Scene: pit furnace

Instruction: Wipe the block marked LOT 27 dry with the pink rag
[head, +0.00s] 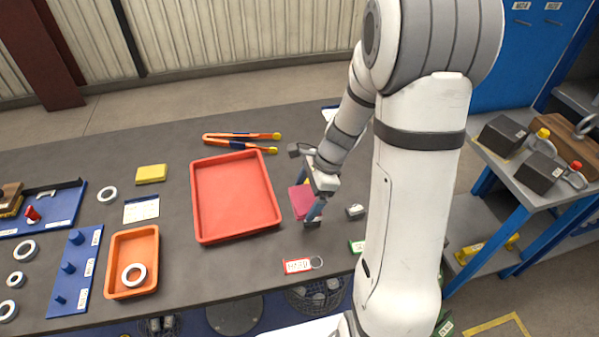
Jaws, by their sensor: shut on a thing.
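My gripper (314,208) points down over the dark table, just right of the red tray. It is shut on the pink rag (301,201), which hangs at the left side of the fingers. A small dark block (311,224) shows right below the fingertips; I cannot tell whether the rag or fingers touch it. No LOT 27 marking is readable on either block, and my arm hides part of the table there.
The empty red tray (196,205) lies left of the gripper, with orange-handled tongs (240,137) behind it. A yellow sponge-like block (151,174), an orange tray (112,265) and a red tag (298,266) lie nearby. Larger dark blocks (540,172) stand on the right-hand bench.

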